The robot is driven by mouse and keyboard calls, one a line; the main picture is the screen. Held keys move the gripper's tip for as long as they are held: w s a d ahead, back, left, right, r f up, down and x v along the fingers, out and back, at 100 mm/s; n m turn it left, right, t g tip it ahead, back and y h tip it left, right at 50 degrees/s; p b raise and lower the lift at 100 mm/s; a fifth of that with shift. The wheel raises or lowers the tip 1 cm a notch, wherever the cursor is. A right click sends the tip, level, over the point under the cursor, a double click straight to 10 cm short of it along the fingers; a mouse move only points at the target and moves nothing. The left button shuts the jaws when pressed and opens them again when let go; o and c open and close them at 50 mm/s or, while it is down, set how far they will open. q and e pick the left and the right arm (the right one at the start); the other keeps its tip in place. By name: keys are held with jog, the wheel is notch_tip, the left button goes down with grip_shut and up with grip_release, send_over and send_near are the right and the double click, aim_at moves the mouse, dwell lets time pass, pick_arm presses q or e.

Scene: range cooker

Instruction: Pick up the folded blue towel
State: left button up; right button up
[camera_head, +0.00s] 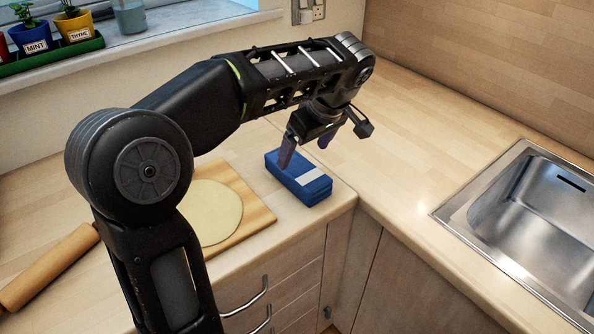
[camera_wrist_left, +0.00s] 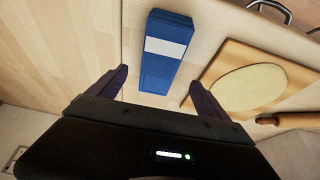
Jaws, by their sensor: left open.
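The folded blue towel (camera_head: 303,180) with a white band lies on the wooden counter near its inner corner edge. In the left wrist view the towel (camera_wrist_left: 165,66) lies ahead of the fingers, between their lines. My left gripper (camera_head: 309,150) is above the towel in the head view, with one finger overlapping its far edge in the picture. Its fingers are spread apart and empty, and it also shows in the left wrist view (camera_wrist_left: 162,84). The exact height above the towel is hard to tell. My right gripper is not in view.
A cutting board (camera_head: 258,212) with flat dough (camera_head: 214,211) lies left of the towel. A rolling pin (camera_head: 45,268) lies at the left. A metal sink (camera_head: 540,215) is at the right. Potted herbs (camera_head: 76,25) stand on the windowsill. The counter behind the towel is clear.

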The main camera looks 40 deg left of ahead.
aim_at(298, 167)
pick_arm(q)
jog(key=shift+x, duration=1.4)
jog(key=x, duration=0.5)
jog(key=shift+f+p, duration=0.1)
jog(key=shift+p, duration=0.3)
jog(key=shift+d, duration=0.1)
jog(key=shift+c, duration=0.2)
jog(key=c, duration=1.4)
jog(key=shift+c, duration=0.2)
notch_tip(298, 167, up, 10)
jog(key=shift+r, duration=0.1)
